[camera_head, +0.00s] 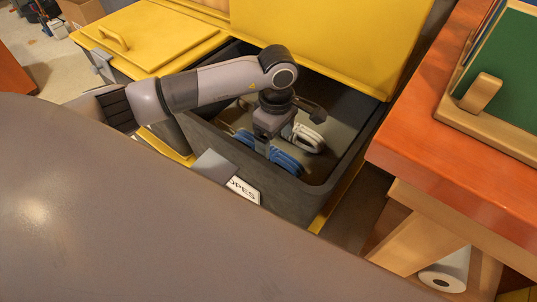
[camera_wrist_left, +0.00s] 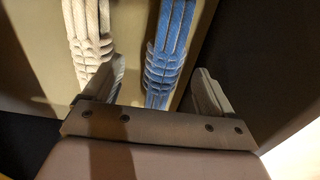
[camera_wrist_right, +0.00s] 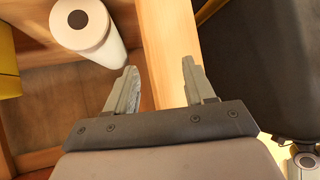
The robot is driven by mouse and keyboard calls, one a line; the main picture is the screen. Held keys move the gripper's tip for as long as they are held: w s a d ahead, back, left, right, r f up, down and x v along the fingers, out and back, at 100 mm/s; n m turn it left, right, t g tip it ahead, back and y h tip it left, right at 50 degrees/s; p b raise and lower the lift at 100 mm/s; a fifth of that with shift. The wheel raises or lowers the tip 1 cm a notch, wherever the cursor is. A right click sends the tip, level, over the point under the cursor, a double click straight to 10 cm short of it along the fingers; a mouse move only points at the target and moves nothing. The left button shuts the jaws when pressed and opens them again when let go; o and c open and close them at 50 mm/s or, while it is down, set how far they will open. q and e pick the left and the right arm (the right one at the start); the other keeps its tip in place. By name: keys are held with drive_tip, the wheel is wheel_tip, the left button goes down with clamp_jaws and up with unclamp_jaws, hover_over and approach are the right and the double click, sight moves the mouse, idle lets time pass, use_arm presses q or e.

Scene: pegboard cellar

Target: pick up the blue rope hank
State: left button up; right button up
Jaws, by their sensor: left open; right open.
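The blue rope hank (camera_head: 287,162) lies on the floor of an open dark grey bin, partly hidden by my left gripper (camera_head: 268,140). My left gripper points down inside the bin and is open. In the left wrist view, the blue rope hank (camera_wrist_left: 168,40) runs between its two fingers, nearer the left finger, with no visible grip on it. My right gripper (camera_wrist_right: 160,68) is open and empty, outside the bin, above a wooden shelf unit. It is not in the head view.
A cream rope hank (camera_head: 305,138) lies close beside the blue one. The bin's dark wall (camera_head: 285,198) carries a partly covered label (camera_head: 243,189). A yellow lid (camera_head: 325,40) stands open behind. An orange-topped bench (camera_head: 440,150) is at right, with a white roll (camera_head: 446,270) below.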

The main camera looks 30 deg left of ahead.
use_arm(q)
drive_tip(key=f, duration=0.3)
drive_tip(key=a+f, duration=0.1)
drive_tip(key=f, duration=0.1)
drive_tip(key=shift+s+f+b, duration=0.15)
drive_tip(key=shift+s+b, duration=0.15)
drive_tip(key=shift+b, duration=0.1)
drive_tip(key=c, duration=1.1)
drive_tip(key=shift+c, duration=0.7)
